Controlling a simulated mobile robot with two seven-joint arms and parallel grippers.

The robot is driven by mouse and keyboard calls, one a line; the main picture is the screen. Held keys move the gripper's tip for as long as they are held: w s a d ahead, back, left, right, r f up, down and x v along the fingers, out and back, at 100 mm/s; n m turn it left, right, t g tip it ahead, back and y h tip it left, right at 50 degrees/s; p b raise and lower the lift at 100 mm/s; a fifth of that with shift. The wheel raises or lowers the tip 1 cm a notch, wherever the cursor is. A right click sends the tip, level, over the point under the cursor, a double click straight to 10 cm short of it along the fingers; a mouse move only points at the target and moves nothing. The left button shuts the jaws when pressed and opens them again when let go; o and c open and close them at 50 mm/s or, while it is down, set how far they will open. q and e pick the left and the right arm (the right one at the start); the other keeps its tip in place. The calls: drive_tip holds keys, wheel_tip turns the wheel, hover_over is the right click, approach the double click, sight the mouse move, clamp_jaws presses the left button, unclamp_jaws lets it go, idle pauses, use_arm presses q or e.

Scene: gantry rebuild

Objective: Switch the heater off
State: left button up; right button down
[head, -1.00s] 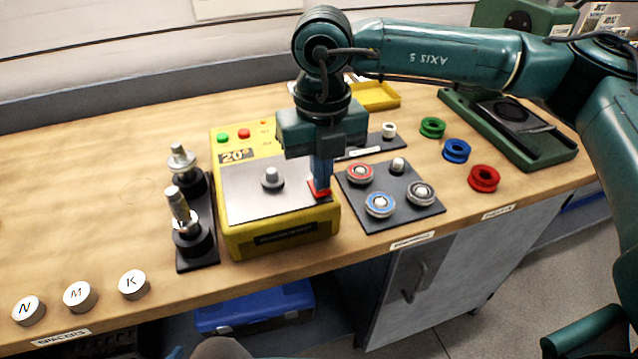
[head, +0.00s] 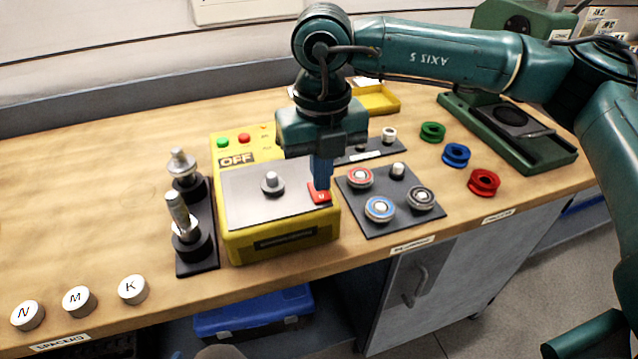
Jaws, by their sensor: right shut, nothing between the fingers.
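The heater (head: 285,240) is a yellow box with a grey top plate and a metal peg standing on it. Its display (head: 237,159) reads "OFF". A green button (head: 223,142) and a red button (head: 244,138) sit near its back left. A red rocker switch (head: 320,198) is at the top plate's right edge. My right gripper (head: 320,183) is shut and empty, pointing down, with its blue fingertips just above or at the back of the red switch; I cannot tell whether they touch. My left gripper is not in view.
Left of the heater, a black stand (head: 197,247) holds two metal shafts. To the right, a dark mat (head: 372,220) bears several bearings. Red, blue and green rings and a green press (head: 520,150) stand further right. Round spacers lie front left.

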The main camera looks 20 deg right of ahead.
sight(321, 196)
wheel_tip(321, 196, up, 5)
drive_tip(key=shift+r+p, duration=0.2)
drive_tip(key=shift+p, duration=0.9)
